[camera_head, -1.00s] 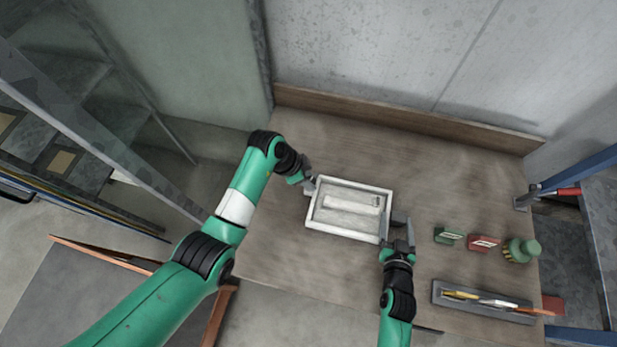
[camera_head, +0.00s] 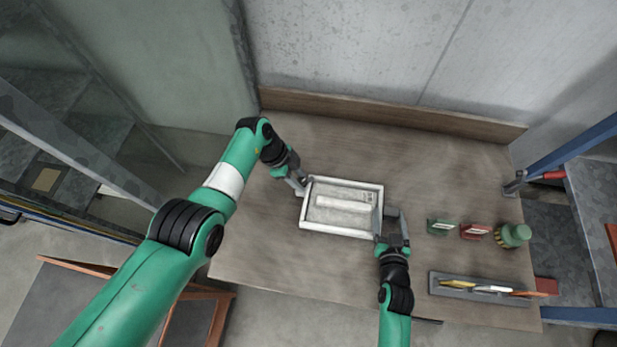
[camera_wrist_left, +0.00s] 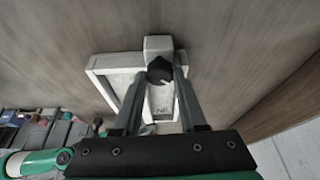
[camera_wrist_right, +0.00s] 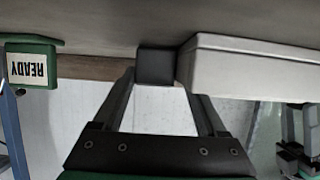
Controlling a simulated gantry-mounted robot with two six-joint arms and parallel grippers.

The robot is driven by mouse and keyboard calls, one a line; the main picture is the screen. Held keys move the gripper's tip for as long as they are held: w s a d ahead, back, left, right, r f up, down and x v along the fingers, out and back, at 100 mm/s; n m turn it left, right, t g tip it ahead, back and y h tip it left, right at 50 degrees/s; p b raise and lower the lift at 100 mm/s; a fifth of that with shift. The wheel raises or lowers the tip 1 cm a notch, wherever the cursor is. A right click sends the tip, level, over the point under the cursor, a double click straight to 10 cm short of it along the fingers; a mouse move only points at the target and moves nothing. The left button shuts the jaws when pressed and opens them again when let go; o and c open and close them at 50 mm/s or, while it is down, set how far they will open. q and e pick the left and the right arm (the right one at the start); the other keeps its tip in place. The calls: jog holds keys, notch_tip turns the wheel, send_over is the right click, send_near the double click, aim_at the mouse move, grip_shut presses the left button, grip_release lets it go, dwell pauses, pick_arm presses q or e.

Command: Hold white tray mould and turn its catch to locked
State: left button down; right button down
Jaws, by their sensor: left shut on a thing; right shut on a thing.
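The white tray mould (camera_head: 341,234) lies on the wooden bench, a shallow rectangular frame with a pale raised bar inside. My left gripper (camera_head: 303,189) is at its left end. In the left wrist view, a black knob-like catch (camera_wrist_left: 160,69) sits by a white block on the mould's end, and the left fingers are shut on it. Whether the catch is locked cannot be told. My right gripper (camera_head: 392,216) is at the mould's right side. In the right wrist view, its fingers are shut on a dark square block (camera_wrist_right: 156,66) against the mould's white wall (camera_wrist_right: 250,68).
Right of the mould stand a green card block (camera_head: 440,227), a red card block (camera_head: 476,231) and a green bottle (camera_head: 514,236). A grey tray (camera_head: 437,286) with several tools lies at front right. The bench behind the mould is clear up to a wooden backboard (camera_head: 390,118).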

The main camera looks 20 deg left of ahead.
pick_arm(q)
jog(key=shift+m, duration=0.3)
jog(key=shift+c, duration=2.2)
grip_release()
jog(key=shift+r, duration=0.1)
jog(key=shift+v, duration=0.8)
jog(key=w+v, duration=0.1)
jog(key=v, duration=0.9)
jog(key=shift+s, duration=0.45)
jog(key=shift+a+r, duration=0.15)
